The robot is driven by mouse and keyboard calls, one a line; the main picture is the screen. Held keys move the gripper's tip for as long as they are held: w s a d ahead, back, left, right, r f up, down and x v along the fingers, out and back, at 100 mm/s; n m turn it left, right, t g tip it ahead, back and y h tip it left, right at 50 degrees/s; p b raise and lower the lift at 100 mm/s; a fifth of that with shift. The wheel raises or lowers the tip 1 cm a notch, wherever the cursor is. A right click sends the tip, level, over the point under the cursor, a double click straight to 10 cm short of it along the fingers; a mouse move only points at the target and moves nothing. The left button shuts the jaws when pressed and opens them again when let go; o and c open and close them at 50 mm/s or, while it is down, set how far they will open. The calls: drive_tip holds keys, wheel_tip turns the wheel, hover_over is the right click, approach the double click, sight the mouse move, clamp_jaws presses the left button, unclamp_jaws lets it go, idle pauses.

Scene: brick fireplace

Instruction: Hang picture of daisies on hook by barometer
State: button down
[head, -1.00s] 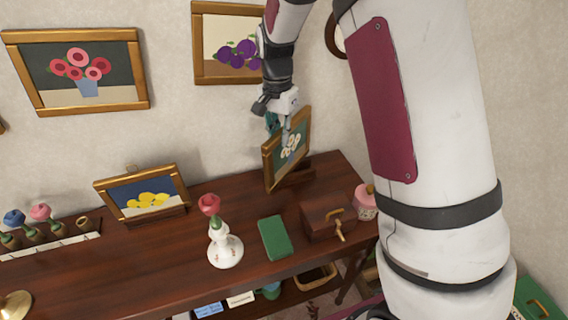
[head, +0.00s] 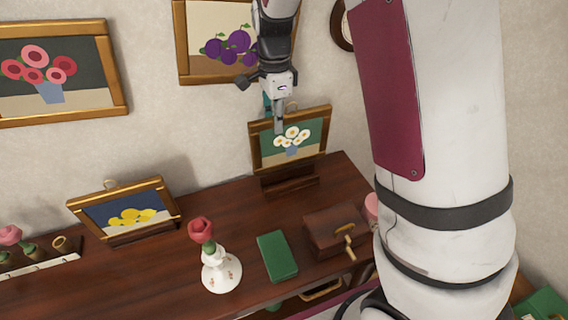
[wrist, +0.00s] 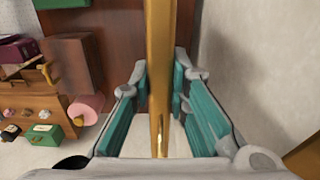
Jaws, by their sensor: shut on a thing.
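The picture of daisies (head: 308,133), white flowers on green in a gold frame, is upright and faces the head camera. My gripper (head: 278,122) is shut on its top edge, left of the middle. In the wrist view the gold frame edge (wrist: 160,45) runs between the teal finger pads of my gripper (wrist: 161,75). The picture is at a wooden stand (head: 290,186) on the desk; I cannot tell whether it touches it. A round dark-rimmed thing (head: 338,28), perhaps the barometer, is on the wall, mostly hidden by my arm. I see no free hook.
The dark desk (head: 150,275) holds a lemon picture (head: 132,213), a rose in a white vase (head: 220,272), a green book (head: 277,256) and a wooden box (head: 335,230). Pictures of pink flowers (head: 50,70) and purple fruit (head: 200,35) hang on the wall.

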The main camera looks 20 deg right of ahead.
hover_over(277, 162)
drive_tip(key=shift+w+d+f+p, duration=0.1)
drive_tip(key=shift+w+f+p, duration=0.1)
drive_tip(key=shift+f, duration=1.75)
drive_tip(key=shift+w+f+p, duration=0.15)
drive_tip(key=shift+f+p, duration=0.05)
drive_tip(key=shift+f, duration=1.85)
drive_tip(key=c, duration=1.5)
unclamp_jaws()
drive_tip(key=shift+c, duration=0.2)
wheel_tip(277, 162, up, 14)
drive_tip(key=shift+d+f+b, duration=0.1)
drive_tip(key=shift+f+b, duration=0.15)
drive_tip(key=shift+b, duration=0.4)
drive_tip(key=s+r+n+t, duration=0.2)
drive_tip(key=s+r+n, duration=0.65)
drive_tip(key=s, duration=0.35)
drive_tip(key=s+r+n+t, duration=0.1)
drive_tip(key=s+n+t, duration=0.2)
drive_tip(key=s+n, duration=0.6)
drive_tip(key=s, duration=0.5)
drive_tip(key=shift+s, duration=0.3)
